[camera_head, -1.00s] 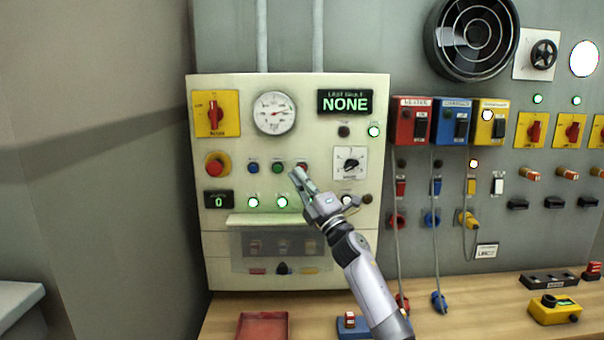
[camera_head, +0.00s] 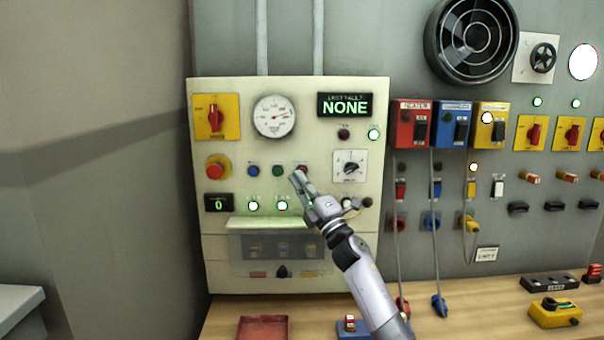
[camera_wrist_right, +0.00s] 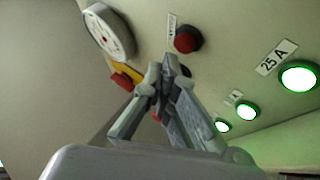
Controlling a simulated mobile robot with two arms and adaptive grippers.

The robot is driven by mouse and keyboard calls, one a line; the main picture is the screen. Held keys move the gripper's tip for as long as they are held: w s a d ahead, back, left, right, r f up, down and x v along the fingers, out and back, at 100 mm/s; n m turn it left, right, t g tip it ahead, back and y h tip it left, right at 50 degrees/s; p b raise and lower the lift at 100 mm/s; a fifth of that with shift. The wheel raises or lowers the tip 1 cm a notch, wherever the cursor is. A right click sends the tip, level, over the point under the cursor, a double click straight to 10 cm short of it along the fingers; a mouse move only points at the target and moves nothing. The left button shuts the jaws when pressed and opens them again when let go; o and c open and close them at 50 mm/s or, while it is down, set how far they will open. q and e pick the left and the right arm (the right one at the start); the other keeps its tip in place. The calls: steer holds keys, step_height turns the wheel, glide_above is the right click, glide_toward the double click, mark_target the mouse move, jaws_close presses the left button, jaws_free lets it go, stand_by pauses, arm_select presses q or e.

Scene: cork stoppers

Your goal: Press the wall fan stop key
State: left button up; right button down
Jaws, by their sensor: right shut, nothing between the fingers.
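The wall fan (camera_head: 471,40), round with a dark housing, is at the upper right of the head view. A cream control panel (camera_head: 225,255) on the wall carries a row of small buttons: blue (camera_head: 253,170), green (camera_head: 278,170) and red (camera_head: 302,168). Their labels are too small to read, so I cannot tell which is the stop key. My right gripper (camera_head: 295,176) is shut and empty, its tips just below the red button and partly overlapping it; contact cannot be told. In the right wrist view the shut fingers (camera_wrist_right: 165,65) point towards the panel, below a red button (camera_wrist_right: 186,40). My left gripper is not in view.
A round gauge (camera_head: 274,116), a red mushroom button (camera_head: 217,167) and a dial (camera_head: 350,166) surround the button row. A clear cover (camera_head: 240,246) juts out below. Cables hang at the right. The bench (camera_head: 480,310) holds a red tray (camera_head: 262,328).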

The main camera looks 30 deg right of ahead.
stand_by(0.3)
steer(key=shift+w+d+b, duration=0.2)
steer(key=shift+w+b, duration=0.15)
steer(key=shift+w, duration=0.05)
steer(key=shift+w+d+b, duration=0.25)
steer(key=shift+w+b, duration=0.05)
steer(key=shift+b, duration=0.05)
stand_by(0.7)
steer(key=shift+s, duration=0.1)
steer(key=shift+s+a+p, duration=0.4)
steer(key=shift+s+a, duration=0.05)
steer(key=shift+s, duration=0.2)
steer(key=s+a, duration=0.1)
steer(key=s+p, duration=0.1)
steer(key=s+a+p, duration=0.1)
steer(key=s, duration=0.1)
steer(key=shift+s+a, duration=0.1)
steer(key=shift+a, duration=0.2)
